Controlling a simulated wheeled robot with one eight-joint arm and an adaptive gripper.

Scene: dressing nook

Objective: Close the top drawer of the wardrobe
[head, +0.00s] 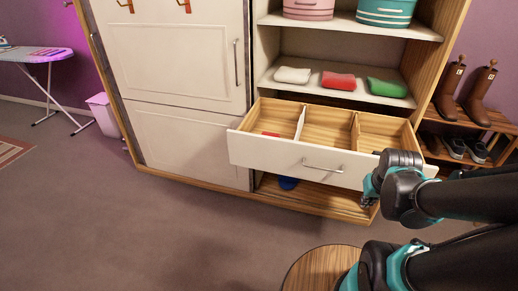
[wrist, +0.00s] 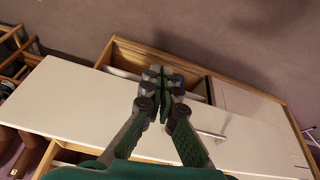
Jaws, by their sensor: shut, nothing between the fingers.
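The top drawer (head: 295,160) of the wardrobe (head: 185,55) is pulled well out, with its divided inside showing in the head view. Its white front has a metal handle (head: 323,168); in the wrist view the drawer front (wrist: 75,95) runs across behind my fingers, with the handle (wrist: 210,134) to their right. My gripper (wrist: 163,78) is shut and empty, over the drawer front beside the handle. In the head view it is at the right end of the front, partly hidden by my arm. I cannot tell whether it touches the drawer.
A red item (head: 271,134) lies in the drawer's left compartment. A blue item (head: 288,183) sits in the open space below. Folded cloths (head: 338,81) lie on the shelf above. A round wooden stool (head: 312,268) stands in front.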

